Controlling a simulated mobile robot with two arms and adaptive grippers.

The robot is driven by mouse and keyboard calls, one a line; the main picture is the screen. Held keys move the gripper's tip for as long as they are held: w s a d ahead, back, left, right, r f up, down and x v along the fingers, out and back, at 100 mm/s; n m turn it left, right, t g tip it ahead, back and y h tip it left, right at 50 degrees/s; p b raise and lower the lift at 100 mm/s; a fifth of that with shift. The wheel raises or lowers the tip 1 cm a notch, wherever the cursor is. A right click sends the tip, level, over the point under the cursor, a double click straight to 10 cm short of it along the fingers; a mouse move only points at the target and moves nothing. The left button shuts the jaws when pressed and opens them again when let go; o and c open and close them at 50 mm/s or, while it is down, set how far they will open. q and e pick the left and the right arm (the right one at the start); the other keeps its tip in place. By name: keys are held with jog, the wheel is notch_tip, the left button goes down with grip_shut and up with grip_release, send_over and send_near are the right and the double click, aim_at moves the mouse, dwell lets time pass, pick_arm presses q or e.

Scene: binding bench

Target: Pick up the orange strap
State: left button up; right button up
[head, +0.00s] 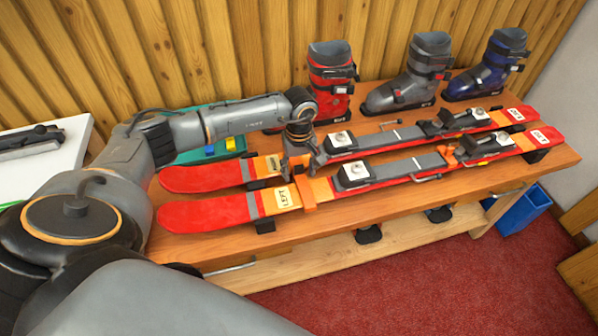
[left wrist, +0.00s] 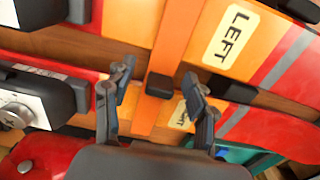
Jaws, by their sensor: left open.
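The orange strap (head: 304,190) lies across the red and orange skis beside the "LEFT" label, with an end at the front edge of the nearer ski. In the left wrist view the strap (left wrist: 176,40) runs as a band over the ski and down between my fingers. My left gripper (head: 301,155) is over the farther ski, partly hiding it and the strap's far part. In the left wrist view my left gripper (left wrist: 158,92) is open, its fingers on either side of the strap, with nothing visibly gripped. Whether the fingers touch the strap cannot be told.
The nearer ski (head: 205,213) and the farther ski (head: 200,178) lie side by side on the wooden bench (head: 400,207). Red (head: 330,80), grey (head: 410,75) and blue (head: 495,65) boots stand behind. A teal tray (head: 190,155) sits at the left. A blue bin (head: 525,208) stands at right.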

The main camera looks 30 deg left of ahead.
pick_arm(q)
grip_shut()
jog(key=shift+r, duration=0.15)
jog(key=shift+w+r+b, duration=0.1)
jog(key=shift+r+b, duration=0.25)
jog(key=shift+r, duration=0.25)
jog(key=s+d+r, duration=0.1)
jog(key=r, duration=0.1)
jog(key=d+r+b, duration=0.1)
jog(key=r, duration=0.1)
jog(key=s+d+r, duration=0.1)
jog(key=r, duration=0.2)
jog(key=shift+s+d, duration=0.25)
jog(key=shift+s, duration=0.1)
jog(key=s+d+r, duration=0.6)
jog(key=d+r, duration=0.1)
jog(key=r, duration=0.3)
jog(key=shift+d+r+p, duration=0.3)
jog(key=shift+r, duration=0.05)
